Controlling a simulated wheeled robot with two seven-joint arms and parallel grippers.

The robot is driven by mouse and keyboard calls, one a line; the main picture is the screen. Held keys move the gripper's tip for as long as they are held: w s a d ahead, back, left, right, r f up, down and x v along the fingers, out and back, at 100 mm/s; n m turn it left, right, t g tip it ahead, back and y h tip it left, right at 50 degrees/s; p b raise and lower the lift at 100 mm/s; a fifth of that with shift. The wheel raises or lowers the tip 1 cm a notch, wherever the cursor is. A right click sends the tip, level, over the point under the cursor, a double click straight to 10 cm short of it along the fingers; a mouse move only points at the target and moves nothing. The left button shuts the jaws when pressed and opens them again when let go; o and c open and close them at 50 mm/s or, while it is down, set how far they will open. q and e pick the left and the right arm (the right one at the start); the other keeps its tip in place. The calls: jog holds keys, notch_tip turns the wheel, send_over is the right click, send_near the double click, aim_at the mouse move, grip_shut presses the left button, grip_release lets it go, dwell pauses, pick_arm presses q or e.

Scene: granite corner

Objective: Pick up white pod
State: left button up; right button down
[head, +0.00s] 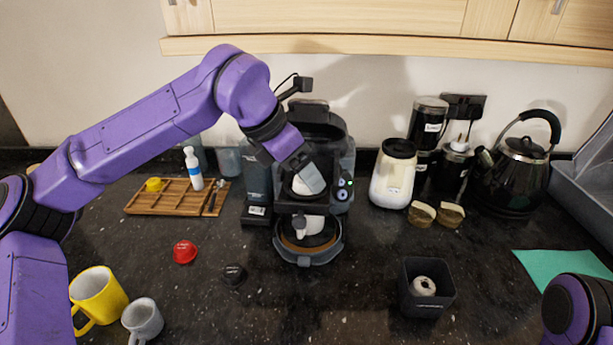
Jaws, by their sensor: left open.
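My left gripper (308,178) is at the front of the dark coffee machine (317,120), in the upper middle of the head view. It is open, with its fingers pointing down and away. A white rounded thing (300,187), possibly the white pod, shows right beside the fingers at the machine's front. The gripper partly hides it, and I cannot tell whether they touch. Another pale round thing (423,286) lies in a dark square bin (407,304) at the lower right. My right gripper is out of view.
A white cup (313,224) stands under the machine. A red pod (184,251) and a black pod (234,274) lie on the counter to the left. Yellow (98,293) and grey (143,318) mugs stand lower left. A white jar (393,180) and kettle (515,175) stand right.

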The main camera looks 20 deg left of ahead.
pick_arm(q)
jog(key=shift+w+d+f, duration=0.15)
jog(key=shift+f, duration=0.25)
jog(key=shift+s+f, duration=0.1)
jog(key=shift+s, duration=0.15)
jog(key=shift+w+d, duration=0.1)
jog(key=c, duration=1.1)
